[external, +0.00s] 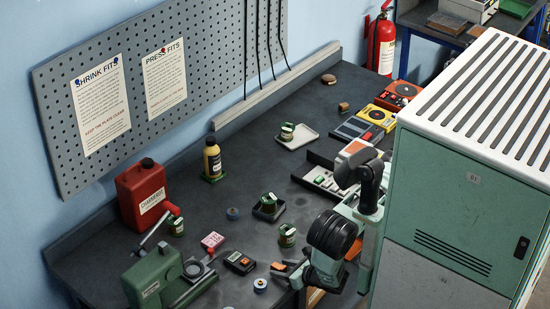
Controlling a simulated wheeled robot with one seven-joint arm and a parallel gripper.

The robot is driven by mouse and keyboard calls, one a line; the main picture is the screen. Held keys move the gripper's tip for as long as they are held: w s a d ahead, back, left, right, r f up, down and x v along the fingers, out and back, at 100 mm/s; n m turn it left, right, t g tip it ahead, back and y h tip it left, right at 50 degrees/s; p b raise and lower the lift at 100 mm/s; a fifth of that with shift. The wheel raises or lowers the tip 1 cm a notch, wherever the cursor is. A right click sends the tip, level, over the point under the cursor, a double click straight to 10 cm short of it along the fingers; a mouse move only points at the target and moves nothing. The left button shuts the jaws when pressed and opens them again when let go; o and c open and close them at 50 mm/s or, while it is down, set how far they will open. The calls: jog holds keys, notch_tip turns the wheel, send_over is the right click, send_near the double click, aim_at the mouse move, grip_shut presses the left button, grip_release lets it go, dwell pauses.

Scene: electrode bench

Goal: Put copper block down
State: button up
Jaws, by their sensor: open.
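My gripper (287,270) is at the front edge of the dark bench (200,265), low in the middle of the external view, with its jaws open and pointing left. A small orange-brown piece (279,266) shows right at the fingertips. It looks like the copper block, but it is too small to tell for sure. It seems to be at bench level, and I cannot tell whether a finger still touches it. My wrist and forearm hide part of the bench edge to the right.
Close by are a black device with an orange mark (240,262), a blue-white roll (260,285) and a green-banded jar (287,235). A green machine (155,277) and a red can (143,193) stand left. A green cabinet (455,200) blocks the right. The bench middle has bare patches.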

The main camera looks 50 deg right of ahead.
jog(key=s+r+p, duration=0.2)
jog(key=s+p, duration=0.1)
jog(key=shift+r, duration=0.4)
notch_tip(320, 180, up, 6)
jog(key=p, duration=0.5)
jog(key=shift+w+f, duration=0.1)
jog(key=shift+f, duration=0.1)
